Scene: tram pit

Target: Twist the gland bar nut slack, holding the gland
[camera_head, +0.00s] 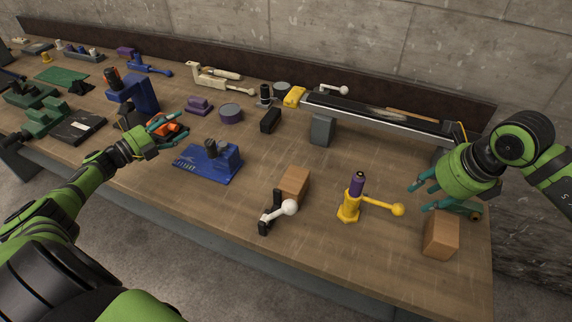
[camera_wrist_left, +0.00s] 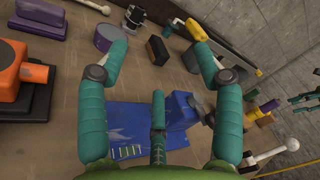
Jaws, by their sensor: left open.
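A yellow fitting (camera_head: 348,210) with a hexagonal foot stands upright on the bench at centre right, with a yellow bar ending in a ball knob (camera_head: 398,210) on its right side. A purple and black cylinder (camera_head: 357,182) rises from its top. I take these as the gland bar nut and gland, though no label shows. My left gripper (camera_head: 181,129) is open and empty, well left of the fitting, near an orange and black tool; its spread fingers also show in the left wrist view (camera_wrist_left: 160,60). My right gripper (camera_head: 418,196) is open, right of the knob and apart from it.
A blue fixture (camera_head: 208,162) lies just in front of my left gripper. A black bracket with a white ball lever (camera_head: 289,207) and a brown block (camera_head: 293,184) stand left of the fitting. Another brown block (camera_head: 441,236) sits below my right gripper. Bare bench lies in front.

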